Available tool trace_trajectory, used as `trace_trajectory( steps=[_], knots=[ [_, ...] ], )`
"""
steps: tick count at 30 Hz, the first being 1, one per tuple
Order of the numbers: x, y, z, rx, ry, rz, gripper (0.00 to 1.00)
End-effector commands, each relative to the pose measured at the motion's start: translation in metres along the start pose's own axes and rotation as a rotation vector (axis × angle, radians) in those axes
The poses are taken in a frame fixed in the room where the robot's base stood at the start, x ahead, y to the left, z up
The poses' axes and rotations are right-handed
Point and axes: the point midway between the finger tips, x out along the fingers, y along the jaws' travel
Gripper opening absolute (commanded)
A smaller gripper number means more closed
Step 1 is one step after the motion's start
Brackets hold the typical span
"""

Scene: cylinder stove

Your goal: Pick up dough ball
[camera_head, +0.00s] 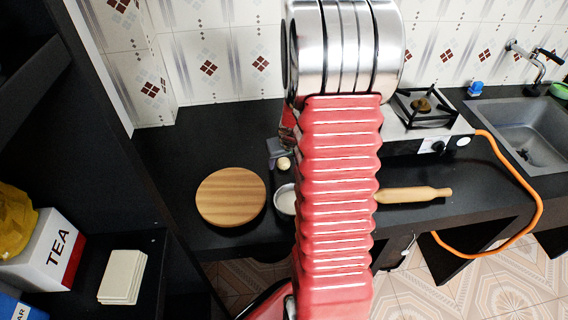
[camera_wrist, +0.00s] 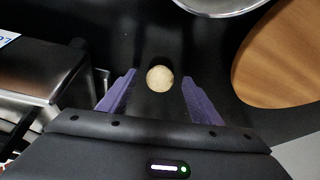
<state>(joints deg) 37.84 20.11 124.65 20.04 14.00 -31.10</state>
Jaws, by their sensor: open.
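A small pale dough ball (camera_wrist: 160,78) sits on the black counter in the wrist view. It also shows in the head view (camera_head: 284,163), just left of my red arm. My gripper (camera_wrist: 158,84) is open, with its two purple fingers on either side of the dough ball and clear gaps between. In the head view part of my gripper (camera_head: 277,153) shows beside the ball; the rest is hidden behind my arm.
A round wooden board (camera_head: 231,197) lies on the counter left of my arm. A metal plate (camera_head: 285,199) is partly hidden by my arm. A rolling pin (camera_head: 414,195), a stove (camera_head: 440,124) with an orange hose (camera_head: 532,190), and a sink (camera_head: 524,130) are to the right.

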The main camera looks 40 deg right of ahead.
Motion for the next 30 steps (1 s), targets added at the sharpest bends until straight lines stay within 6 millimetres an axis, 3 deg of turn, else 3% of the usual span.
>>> trace_trajectory(
  steps=[9,27,30],
  knots=[
    [-0.0002,0.0002,0.0002,0.001,0.000,0.000,0.59],
    [-0.0002,0.0003,0.0003,0.001,-0.001,0.000,0.16],
    [-0.0003,0.0003,0.0002,0.001,0.000,0.000,0.14]
  ],
)
